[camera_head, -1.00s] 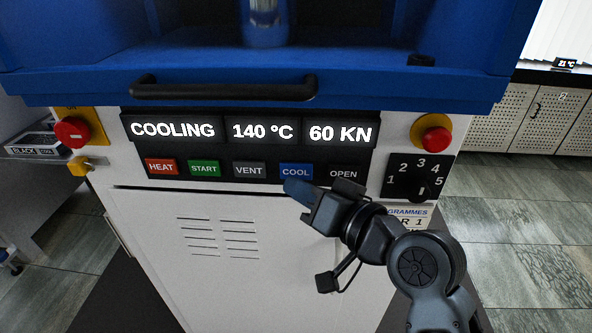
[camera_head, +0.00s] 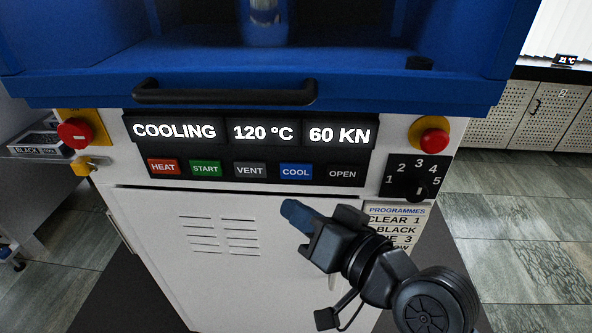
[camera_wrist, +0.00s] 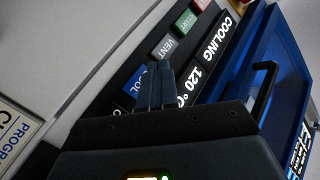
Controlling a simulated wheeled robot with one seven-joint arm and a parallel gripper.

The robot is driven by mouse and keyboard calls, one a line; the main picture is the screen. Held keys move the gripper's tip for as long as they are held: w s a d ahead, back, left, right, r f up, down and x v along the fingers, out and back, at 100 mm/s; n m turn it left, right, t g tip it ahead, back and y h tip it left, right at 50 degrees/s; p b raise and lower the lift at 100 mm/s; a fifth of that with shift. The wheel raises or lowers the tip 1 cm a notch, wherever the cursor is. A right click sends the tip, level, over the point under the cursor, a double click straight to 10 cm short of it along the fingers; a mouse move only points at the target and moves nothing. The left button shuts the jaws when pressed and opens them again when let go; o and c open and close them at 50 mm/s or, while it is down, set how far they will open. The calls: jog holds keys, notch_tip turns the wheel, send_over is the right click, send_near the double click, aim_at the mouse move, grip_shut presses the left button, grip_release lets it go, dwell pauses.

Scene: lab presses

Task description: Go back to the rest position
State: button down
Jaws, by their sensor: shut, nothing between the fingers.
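My gripper (camera_head: 291,209) is shut and empty. It hangs in front of the press's white front panel, below the button row, apart from the buttons. Its fingers also show shut in the wrist view (camera_wrist: 156,86). The press (camera_head: 160,225) has a display (camera_head: 250,132) reading COOLING, 120 °C and 60 KN. Below it are the HEAT (camera_head: 163,167), START (camera_head: 205,168), VENT (camera_head: 250,170), blue COOL (camera_head: 296,171) and OPEN (camera_head: 342,173) buttons. In the wrist view the fingers partly overlap the button row.
A blue press hood with a black handle (camera_head: 225,92) juts out above the display. Red knobs (camera_head: 75,133) (camera_head: 433,141) flank the panel. A programme dial (camera_head: 419,192) and a PROGRAMMES label (camera_head: 397,211) are at right. Floor is open at right.

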dwell(0.4)
jog(key=s+d+f+m+t+h, duration=0.2)
jog(key=s+d+f+h, duration=0.5)
jog(key=s+d+f, duration=0.6)
jog(key=s+d+r+h, duration=0.1)
jog(key=s+d+r, duration=0.1)
jog(key=s, duration=0.5)
jog(key=s+d+r+h, duration=0.1)
jog(key=s+d+r, duration=0.1)
jog(key=s+d, duration=0.2)
jog(key=s+d+r+h, duration=0.2)
jog(key=s+d+r, duration=0.1)
jog(key=s, duration=0.8)
jog(key=shift+n+t, duration=0.4)
